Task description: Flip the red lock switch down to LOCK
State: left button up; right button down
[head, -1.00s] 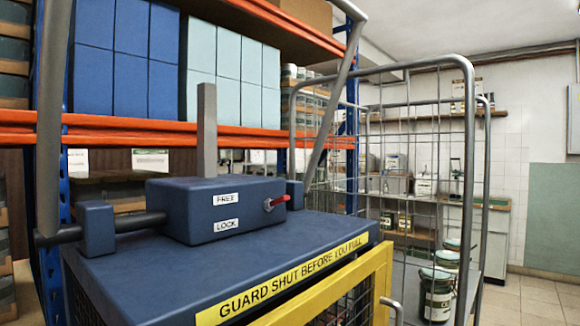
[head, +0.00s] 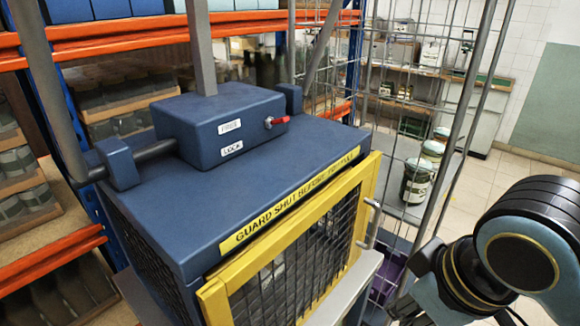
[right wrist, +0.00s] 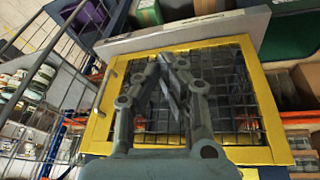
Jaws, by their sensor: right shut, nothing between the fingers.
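The red lock switch (head: 279,121) is a small lever on the front face of a blue box (head: 215,125). It sticks out to the right, slightly raised at its tip. The labels FREE (head: 229,126) and LOCK (head: 232,148) sit one above the other, left of it. My right arm shows at the lower right of the head view, well away from the switch. In the right wrist view my right gripper (right wrist: 170,62) is shut and empty before the yellow-framed mesh guard (right wrist: 190,92). The switch is not visible there. My left gripper is in neither view.
The blue housing (head: 165,220) carries the lock box and a yellow warning strip. The guard has a handle (head: 373,222) at its right edge. A wire cage trolley (head: 455,130) with paint buckets stands behind to the right. Orange-beamed shelving (head: 110,45) is behind.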

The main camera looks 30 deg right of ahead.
jog(key=w+d+r+t, duration=0.1)
jog(key=w+r+t, duration=0.2)
jog(key=w+r, duration=0.2)
jog(key=w+d+r+t+y, duration=0.1)
jog(key=w+r+t, duration=0.3)
jog(key=w, duration=0.4)
jog(key=w+d+r+n+t+y, duration=0.1)
jog(key=w+d+r+t, duration=0.1)
jog(key=w+r, duration=0.4)
jog(key=shift+w+d+r+t+b, duration=0.2)
jog(key=shift+w+t, duration=0.2)
jog(key=shift+t, duration=0.05)
jog(key=shift+w+d+r+t+b, duration=0.15)
jog(key=shift+w+t, duration=0.2)
jog(key=shift+t, duration=0.1)
notch_tip(320, 180, up, 7)
jog(key=w+a+n+t+y, duration=0.1)
jog(key=w+a+y, duration=0.1)
jog(key=y, duration=0.2)
jog(key=shift+f+n+t, duration=0.15)
jog(key=shift+n+t, duration=0.15)
jog(key=shift+n, duration=0.1)
jog(key=shift+w, duration=0.1)
